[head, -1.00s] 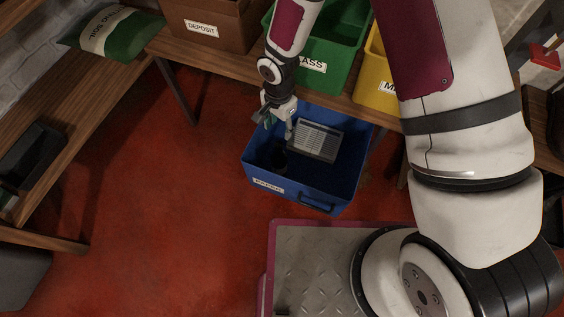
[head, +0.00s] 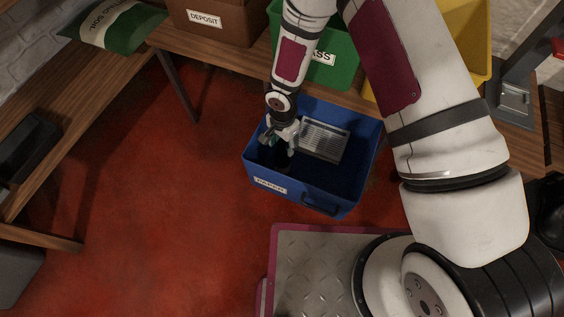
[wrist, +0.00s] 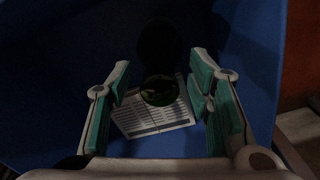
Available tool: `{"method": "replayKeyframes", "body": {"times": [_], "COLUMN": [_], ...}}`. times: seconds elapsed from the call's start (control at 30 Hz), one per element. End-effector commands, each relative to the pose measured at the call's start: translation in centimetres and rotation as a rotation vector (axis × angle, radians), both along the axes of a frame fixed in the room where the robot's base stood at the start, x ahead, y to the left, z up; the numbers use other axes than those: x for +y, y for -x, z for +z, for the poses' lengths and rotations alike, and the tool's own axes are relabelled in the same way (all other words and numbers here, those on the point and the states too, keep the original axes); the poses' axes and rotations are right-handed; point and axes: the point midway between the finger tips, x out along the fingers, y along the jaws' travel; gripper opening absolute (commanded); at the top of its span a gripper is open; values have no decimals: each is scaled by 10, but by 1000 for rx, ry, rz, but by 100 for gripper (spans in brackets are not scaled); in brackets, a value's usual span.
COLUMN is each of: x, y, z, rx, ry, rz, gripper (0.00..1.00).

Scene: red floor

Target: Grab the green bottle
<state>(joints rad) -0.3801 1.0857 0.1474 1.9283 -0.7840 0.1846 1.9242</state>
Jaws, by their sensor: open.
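The green bottle (wrist: 158,90) shows in the wrist view as a dark, round, glossy shape, seen roughly end-on. It lies between the two fingers of my gripper (wrist: 160,80), with gaps on both sides. My gripper is open, with teal pads facing the bottle. In the head view my gripper (head: 280,138) is at the left part of the blue bin (head: 343,193), pointing down into it. A dark shape under it there is too dim to identify. The lower part of the bottle is hidden.
A printed white sheet or grey-white item (head: 323,139) lies in the bin, close to the bottle. The bin walls surround my gripper. A green bin (head: 345,65), a yellow bin (head: 465,40) and a brown deposit box (head: 235,28) stand behind. Red floor is clear at left.

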Motion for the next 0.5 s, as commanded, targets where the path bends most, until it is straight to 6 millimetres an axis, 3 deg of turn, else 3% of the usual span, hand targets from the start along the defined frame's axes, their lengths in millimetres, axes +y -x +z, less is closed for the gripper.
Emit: {"method": "replayKeyframes", "body": {"times": [0.2,0.4,0.5], "x": [0,0,0], "y": [0,0,0], "z": [0,0,0], "rx": [0,0,0], "ry": [0,0,0], "rz": [0,0,0], "gripper": [44,0,0]}}
